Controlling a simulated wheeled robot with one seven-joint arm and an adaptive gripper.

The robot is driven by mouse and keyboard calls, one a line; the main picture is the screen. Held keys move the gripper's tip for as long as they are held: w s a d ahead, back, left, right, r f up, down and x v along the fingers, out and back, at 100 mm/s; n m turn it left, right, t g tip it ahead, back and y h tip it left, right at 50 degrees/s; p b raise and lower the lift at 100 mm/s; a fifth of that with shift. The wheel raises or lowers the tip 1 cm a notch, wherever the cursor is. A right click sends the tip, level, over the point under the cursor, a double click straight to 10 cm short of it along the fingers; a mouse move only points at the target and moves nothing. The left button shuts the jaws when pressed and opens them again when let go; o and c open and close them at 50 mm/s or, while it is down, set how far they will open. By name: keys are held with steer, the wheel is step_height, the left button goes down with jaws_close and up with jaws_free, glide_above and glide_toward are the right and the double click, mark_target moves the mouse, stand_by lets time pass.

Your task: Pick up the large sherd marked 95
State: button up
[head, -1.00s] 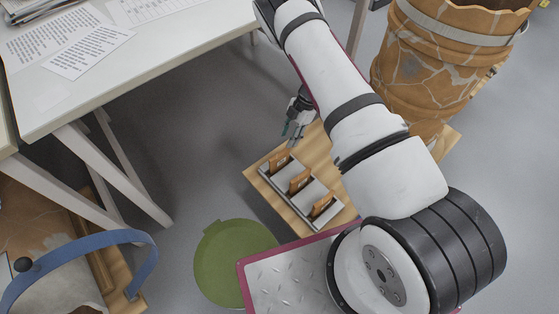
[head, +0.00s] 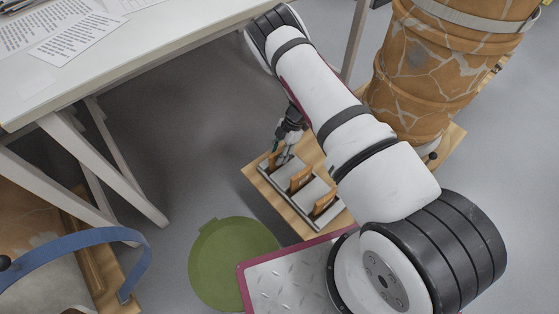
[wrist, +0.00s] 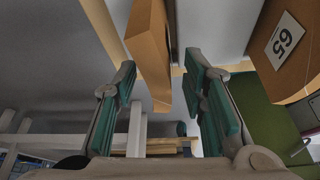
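A grey rack (head: 313,186) on a wooden board holds three brown sherds upright: a far one (head: 275,163), a middle one (head: 300,179) and a near one (head: 325,203). No marks are legible on them in the head view. My gripper (head: 284,155) is at the far sherd. In the wrist view, my gripper (wrist: 168,100) is open, and a sherd (wrist: 150,55) seen edge-on stands between and ahead of the green finger pads, with gaps visible. Another sherd (wrist: 300,70) at the right bears a tilted white tag that looks like 65; I cannot read it surely.
A large cracked jar (head: 440,70) stands strapped right of my arm. A green round item (head: 235,262) lies left of the rack. A white table (head: 110,60) with papers is at upper left. A blue curved band (head: 75,243) is at lower left.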

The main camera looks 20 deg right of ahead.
steer(key=b+x, duration=0.1)
steer(key=x, duration=0.1)
steer(key=shift+a+f, duration=0.1)
steer(key=shift+f, duration=0.15)
steer(key=shift+c, duration=0.3)
jaws_close()
steer(key=shift+r, duration=0.1)
